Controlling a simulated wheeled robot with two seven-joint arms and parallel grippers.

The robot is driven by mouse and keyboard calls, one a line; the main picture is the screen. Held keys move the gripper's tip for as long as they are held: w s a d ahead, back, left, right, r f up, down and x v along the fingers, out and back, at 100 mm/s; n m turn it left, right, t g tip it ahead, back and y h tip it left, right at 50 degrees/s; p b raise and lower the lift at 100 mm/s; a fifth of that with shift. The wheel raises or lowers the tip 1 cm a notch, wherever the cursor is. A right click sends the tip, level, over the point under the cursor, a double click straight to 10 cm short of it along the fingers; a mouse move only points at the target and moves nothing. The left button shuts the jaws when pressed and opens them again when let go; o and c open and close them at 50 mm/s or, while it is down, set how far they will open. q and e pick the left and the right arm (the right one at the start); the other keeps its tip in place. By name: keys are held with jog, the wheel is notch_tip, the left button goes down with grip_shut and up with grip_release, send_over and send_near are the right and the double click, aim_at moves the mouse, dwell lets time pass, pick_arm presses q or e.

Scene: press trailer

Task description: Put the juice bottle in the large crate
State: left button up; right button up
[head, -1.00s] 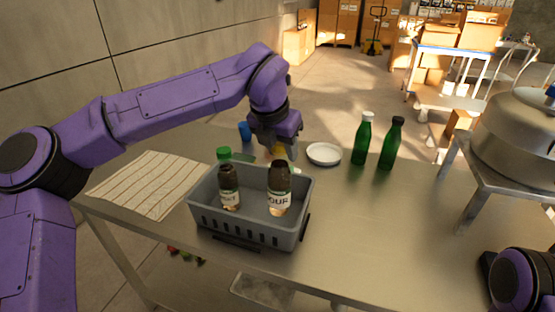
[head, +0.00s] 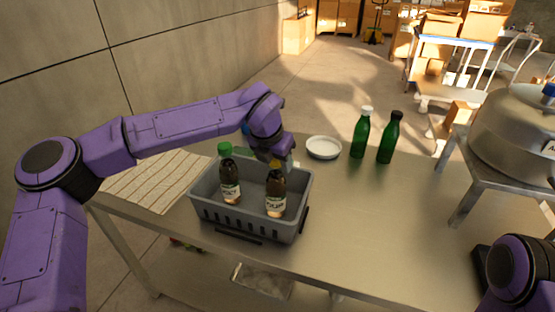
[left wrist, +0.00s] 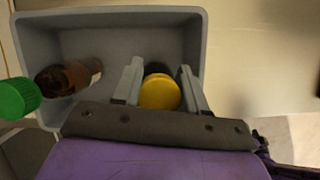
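The grey crate (head: 205,205) stands on the metal table. Inside it, a dark brown bottle with a green cap (head: 229,183) leans on the left. A brown bottle with a yellow cap (head: 275,195) is upright on the right; its printed label is not fully legible. My left gripper (head: 276,164) reaches over the crate's back edge to this bottle's top. In the left wrist view, its two grey fingers (left wrist: 160,85) are on either side of the yellow cap (left wrist: 159,93), closed about the bottle. Whether the bottle's base touches the crate floor is hidden. My right gripper does not show.
Two green bottles (head: 388,138) and a white plate (head: 323,148) stand behind and right of the crate. A striped cloth (head: 155,180) lies left. A large metal pot (head: 515,135) is on a stand at right. The table's front right is clear.

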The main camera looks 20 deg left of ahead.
pick_arm(q)
jog(key=o, duration=0.3)
jog(key=b+v, duration=0.1)
jog(key=v, duration=1.1)
jog(key=shift+r+b, duration=0.1)
jog(key=shift+b, duration=0.3)
